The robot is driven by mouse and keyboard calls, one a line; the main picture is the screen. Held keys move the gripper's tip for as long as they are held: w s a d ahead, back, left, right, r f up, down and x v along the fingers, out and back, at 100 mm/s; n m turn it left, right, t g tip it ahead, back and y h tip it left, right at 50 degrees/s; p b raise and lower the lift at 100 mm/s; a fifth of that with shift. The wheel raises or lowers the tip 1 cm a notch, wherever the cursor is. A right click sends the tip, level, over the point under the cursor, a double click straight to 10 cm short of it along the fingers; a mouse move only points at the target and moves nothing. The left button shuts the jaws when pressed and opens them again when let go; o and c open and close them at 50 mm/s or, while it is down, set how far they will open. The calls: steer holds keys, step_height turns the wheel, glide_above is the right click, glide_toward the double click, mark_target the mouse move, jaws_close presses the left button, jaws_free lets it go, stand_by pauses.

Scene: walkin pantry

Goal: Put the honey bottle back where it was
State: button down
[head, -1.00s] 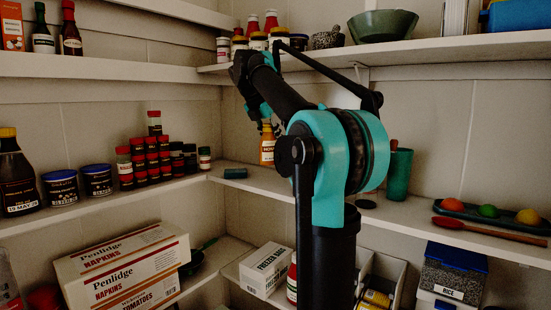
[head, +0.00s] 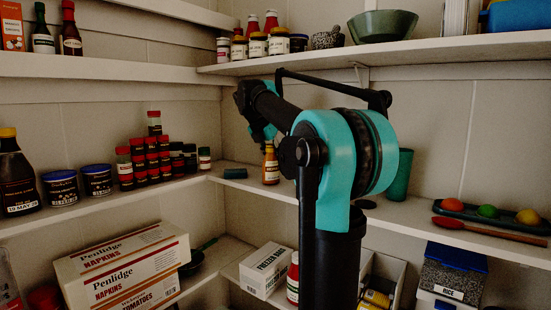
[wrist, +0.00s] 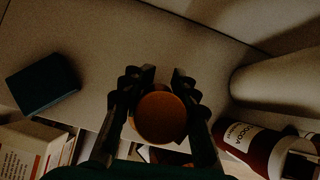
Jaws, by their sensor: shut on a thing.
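The honey bottle (head: 270,168) is amber with a pale label and stands upright at the middle shelf, right of the corner. In the wrist view its round orange-brown top (wrist: 160,117) sits between the two dark fingers. My gripper (head: 268,142) is shut on the bottle from above; the fingers also show in the wrist view (wrist: 158,100). The bottle's base appears at shelf level near the front edge, but I cannot tell whether it touches the shelf (head: 330,197).
A small dark teal box (head: 236,173) lies left of the bottle, also in the wrist view (wrist: 42,84). Stacked spice jars (head: 152,160) stand farther left. A teal cup (head: 398,175) stands to the right, partly behind my arm. A cocoa container (wrist: 255,145) shows below right in the wrist view.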

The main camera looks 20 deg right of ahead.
steer(key=shift+f, duration=0.1)
steer(key=c, duration=1.1)
jaws_free()
steer(key=shift+c, duration=0.2)
steer(key=v, duration=1.2)
steer(key=shift+r, duration=0.2)
